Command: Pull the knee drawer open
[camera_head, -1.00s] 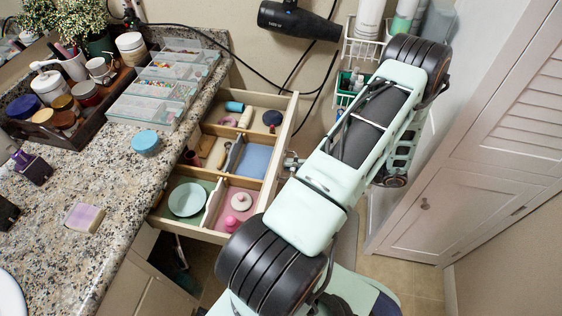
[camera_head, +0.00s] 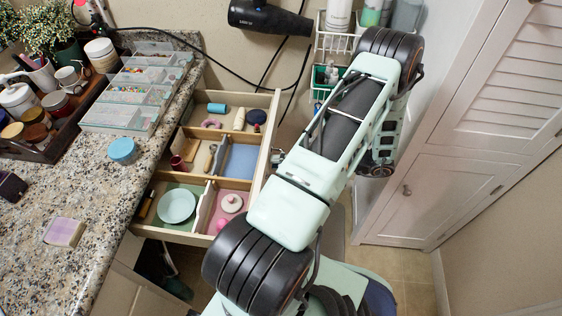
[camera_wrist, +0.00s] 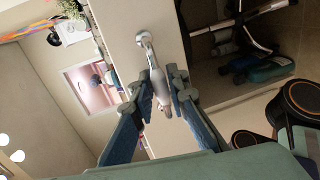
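The knee drawer (camera_head: 271,119) stands well out from under the granite counter, its divided compartments showing plates, bottles and small items. Its cream front also fills the middle of the wrist view (camera_wrist: 165,22). The silver bar handle (camera_wrist: 144,42) runs down that front. My gripper (camera_wrist: 165,80) has its blue fingers on either side of the handle's lower part, closed in around it. In the head view the gripper is at the drawer front, mostly hidden by my arm.
The granite counter (camera_head: 95,210) holds a clear organiser (camera_head: 128,115), a blue-lidded jar (camera_head: 122,150) and a soap-like block (camera_head: 64,232). A hair dryer (camera_head: 268,17) and wire basket (camera_head: 336,42) hang on the wall. A louvered cabinet (camera_head: 420,190) stands at the right.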

